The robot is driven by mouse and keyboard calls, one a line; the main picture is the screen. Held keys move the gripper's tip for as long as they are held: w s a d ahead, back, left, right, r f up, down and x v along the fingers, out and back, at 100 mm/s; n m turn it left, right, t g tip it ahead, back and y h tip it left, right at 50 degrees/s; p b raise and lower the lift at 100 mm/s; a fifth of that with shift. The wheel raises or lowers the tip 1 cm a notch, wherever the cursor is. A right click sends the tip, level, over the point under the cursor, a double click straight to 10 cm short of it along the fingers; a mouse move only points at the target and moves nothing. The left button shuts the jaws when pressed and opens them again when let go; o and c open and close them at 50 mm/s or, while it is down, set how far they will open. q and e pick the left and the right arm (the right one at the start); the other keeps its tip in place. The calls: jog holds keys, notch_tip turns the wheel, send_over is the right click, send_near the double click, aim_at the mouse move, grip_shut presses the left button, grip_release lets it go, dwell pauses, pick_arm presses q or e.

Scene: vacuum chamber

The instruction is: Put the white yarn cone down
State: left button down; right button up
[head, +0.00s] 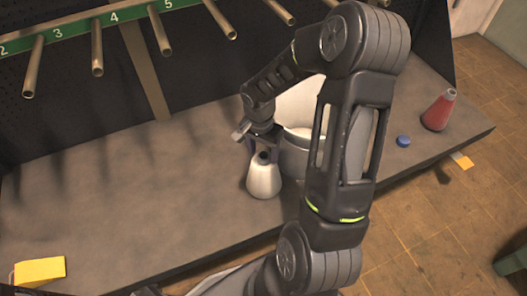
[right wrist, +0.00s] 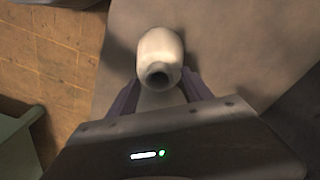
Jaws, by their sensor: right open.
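The white yarn cone (head: 264,179) stands upright on the grey bench (head: 110,200), in front of a round light-coloured container. In the right wrist view the cone (right wrist: 160,52) shows with its dark top hole towards the camera. My right gripper (head: 262,150) is at the cone's narrow top. In the right wrist view the fingers of my right gripper (right wrist: 160,92) are spread, one on each side of the cone; I cannot tell whether either touches it. My left gripper is not in view.
A grey container with a raised white lid (head: 298,104) stands right behind the cone, partly hidden by my right arm. A red cone (head: 438,110) and a blue cap (head: 403,141) are at the right. A yellow block (head: 40,271) lies front left. Numbered pegs (head: 97,48) overhang the back. The bench's middle left is clear.

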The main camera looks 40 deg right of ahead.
notch_tip(320, 180, up, 11)
jog(key=p, duration=0.2)
jog(key=shift+a+r+p, duration=0.15)
jog(key=shift+a+p, duration=0.2)
dwell(0.5)
jog(key=s+a+f+n+y, duration=0.15)
jog(key=a+f+n, duration=0.25)
jog(key=a+f, duration=0.5)
jog(key=a+f+n+y, duration=0.3)
jog(key=a+f, duration=0.4)
jog(key=a, duration=0.4)
jog(key=s+a+f+n+t, duration=0.1)
jog(key=s+a+f+n, duration=0.4)
jog(key=s+a+f, duration=0.3)
jog(key=s+a, duration=0.1)
jog(key=a, duration=0.2)
jog(key=shift+s+n, duration=0.3)
jog(key=shift+s, duration=0.1)
jog(key=shift+d, duration=0.1)
